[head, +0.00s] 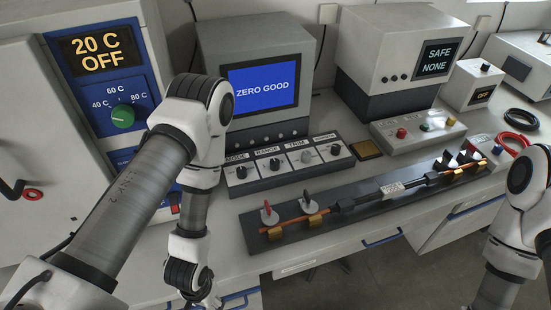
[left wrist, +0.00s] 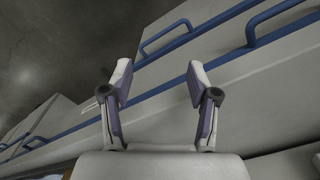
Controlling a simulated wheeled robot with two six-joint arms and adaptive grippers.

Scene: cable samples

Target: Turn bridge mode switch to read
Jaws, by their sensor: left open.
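The bridge mode switch (head: 241,172) is a black knob with a white pointer under the label MODE, leftmost on the control panel (head: 275,186) in the head view. Its exact setting is too small to tell. Knobs labelled RANGE (head: 274,164) and TRIM (head: 306,156) and one more sit to its right. The screen (head: 264,86) above reads ZERO GOOD. My left gripper (left wrist: 156,84) is open and empty in the left wrist view, facing the bench front with its blue handles. In the head view my left arm hangs left of the panel, its gripper out of frame. My right gripper is not in view.
A dark fixture (head: 370,203) holding a cable sample lies along the bench front, right of my left arm. An oven panel (head: 105,75) with a green knob stands left. A unit reading SAFE NONE (head: 440,57) stands back right, with a button box (head: 418,132) before it.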

